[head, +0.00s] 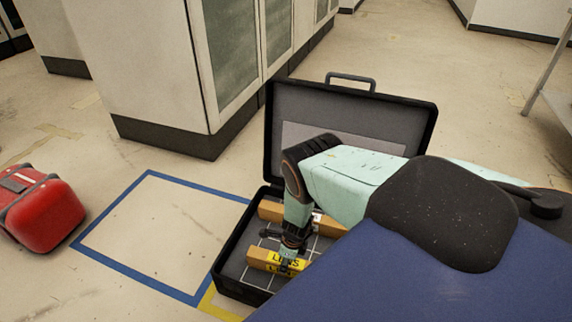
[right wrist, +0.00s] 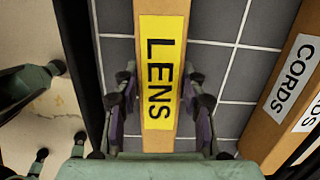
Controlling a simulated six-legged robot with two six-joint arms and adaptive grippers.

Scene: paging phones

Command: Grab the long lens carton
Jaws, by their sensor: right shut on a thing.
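The long lens carton (head: 262,256) is a narrow brown box with a yellow LENS label. It lies inside the open black case (head: 232,284), near its front side. My right gripper (head: 287,262) reaches down into the case and is shut on the carton. In the right wrist view the lens carton (right wrist: 160,70) runs between the two fingers of the gripper (right wrist: 160,100), one on each long side. The carton still appears to be down at the case floor.
A brown carton labelled CORDS (right wrist: 285,80) lies in the case to the right in the wrist view. The case lid (head: 350,115) stands open behind. A blue floor outline (head: 115,262) and a red case (head: 42,212) are left; a cabinet (head: 150,70) stands behind.

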